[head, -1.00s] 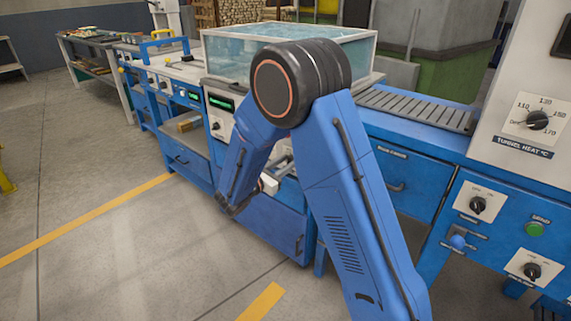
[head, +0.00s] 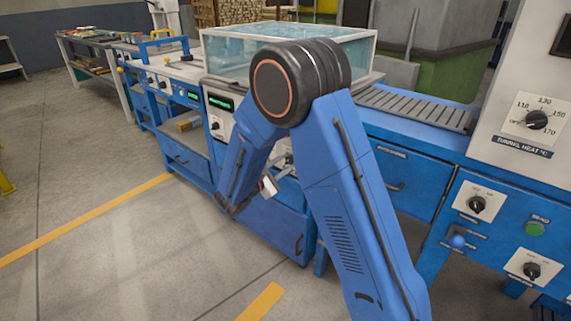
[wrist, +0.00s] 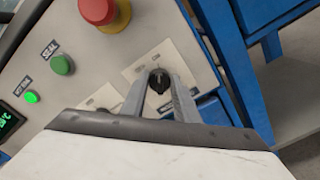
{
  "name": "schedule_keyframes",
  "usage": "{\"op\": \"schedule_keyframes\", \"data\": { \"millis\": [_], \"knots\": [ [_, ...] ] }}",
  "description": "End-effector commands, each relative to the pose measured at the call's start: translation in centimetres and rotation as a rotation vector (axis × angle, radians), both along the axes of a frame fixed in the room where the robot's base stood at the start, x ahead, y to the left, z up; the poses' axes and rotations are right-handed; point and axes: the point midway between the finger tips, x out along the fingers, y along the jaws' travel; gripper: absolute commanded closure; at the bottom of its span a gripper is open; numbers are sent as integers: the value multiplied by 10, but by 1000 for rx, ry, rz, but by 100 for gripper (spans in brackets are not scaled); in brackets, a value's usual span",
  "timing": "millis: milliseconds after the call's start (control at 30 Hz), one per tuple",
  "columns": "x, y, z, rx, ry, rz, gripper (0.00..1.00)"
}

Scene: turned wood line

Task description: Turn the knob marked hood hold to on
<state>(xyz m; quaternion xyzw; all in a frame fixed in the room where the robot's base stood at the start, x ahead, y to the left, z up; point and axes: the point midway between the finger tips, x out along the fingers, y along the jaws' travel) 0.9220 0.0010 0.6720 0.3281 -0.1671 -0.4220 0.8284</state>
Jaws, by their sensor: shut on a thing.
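In the wrist view, a black knob (wrist: 158,80) sits on a pale square plate (wrist: 146,66) on the machine's panel. My gripper (wrist: 160,88) is shut on this knob, with one grey finger on each side of it. The lettering on the plate is too small and too covered to read, so I cannot tell from it which knob this is. In the head view my blue arm hides the knob and most of my gripper (head: 269,186).
Beside the knob are a green SEAL button (wrist: 62,65), a red mushroom button (wrist: 98,12) and a lit green button (wrist: 32,97). A clear hood (head: 290,50) stands on the machine. Another panel with a TUNNEL HEAT dial (head: 537,120) is at right.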

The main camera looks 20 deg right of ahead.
Motion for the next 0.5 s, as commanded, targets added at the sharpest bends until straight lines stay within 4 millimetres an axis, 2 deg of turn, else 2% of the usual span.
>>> {"op": "schedule_keyframes", "data": {
  "millis": [433,467,500],
  "knots": [
    [-1,0,-1,6,-7,-1,95],
    [-1,0,-1,5,-6,-1,65],
    [-1,0,-1,5,-6,-1,56]
  ]
}}
